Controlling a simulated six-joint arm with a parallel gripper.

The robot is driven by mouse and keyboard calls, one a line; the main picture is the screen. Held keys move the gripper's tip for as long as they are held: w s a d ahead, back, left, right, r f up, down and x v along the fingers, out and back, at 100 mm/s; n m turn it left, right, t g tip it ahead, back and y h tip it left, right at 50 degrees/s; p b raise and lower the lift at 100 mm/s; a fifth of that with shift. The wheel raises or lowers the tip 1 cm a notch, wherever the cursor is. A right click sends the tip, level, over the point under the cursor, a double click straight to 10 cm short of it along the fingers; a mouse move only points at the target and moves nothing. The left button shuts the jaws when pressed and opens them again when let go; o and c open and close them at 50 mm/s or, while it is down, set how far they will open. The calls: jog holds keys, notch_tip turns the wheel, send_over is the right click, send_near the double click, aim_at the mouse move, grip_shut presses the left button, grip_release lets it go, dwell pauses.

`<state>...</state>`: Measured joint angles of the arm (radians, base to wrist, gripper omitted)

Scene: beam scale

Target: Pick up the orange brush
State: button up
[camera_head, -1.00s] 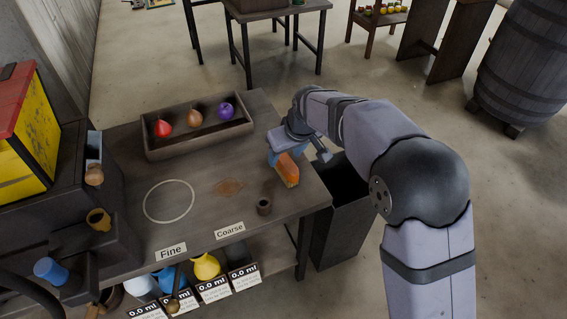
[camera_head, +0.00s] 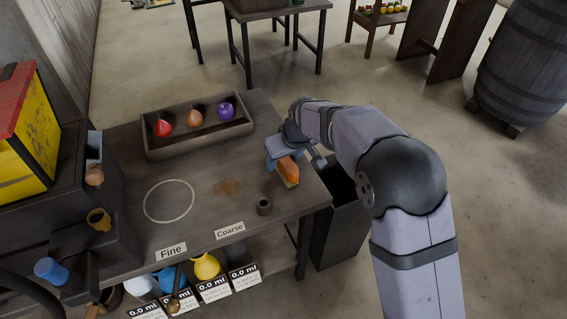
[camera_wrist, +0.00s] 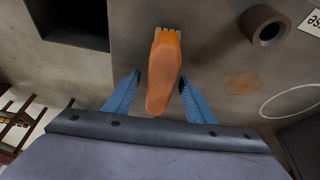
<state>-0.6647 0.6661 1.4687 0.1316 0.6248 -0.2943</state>
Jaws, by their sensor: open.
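The orange brush (camera_head: 288,170) lies on the right part of the wooden table, its pale bristle end toward the front. In the wrist view the brush (camera_wrist: 162,72) points away from me, with its rounded handle end between the two blue fingers of my gripper (camera_wrist: 160,84). The fingers are open, one on each side, with a visible gap to the brush on both sides. In the head view my gripper (camera_head: 272,155) is at the brush's handle end and partly hidden by my wrist. Contact between fingers and brush cannot be told.
A small dark cup (camera_head: 264,206) stands just in front of the brush. A wooden tray (camera_head: 153,146) with red, brown and purple items sits at the back. A dark open bin (camera_head: 333,238) stands beside the table's right edge. The table middle is mostly clear.

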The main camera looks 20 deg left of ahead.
jog(key=shift+f, duration=0.15)
jog(key=shift+c, duration=0.3)
jog(key=c, duration=1.2)
jog(key=shift+o, duration=0.2)
notch_tip(320, 180, up, 11)
jog(key=shift+f+p, duration=0.15)
jog(key=shift+p, duration=0.15)
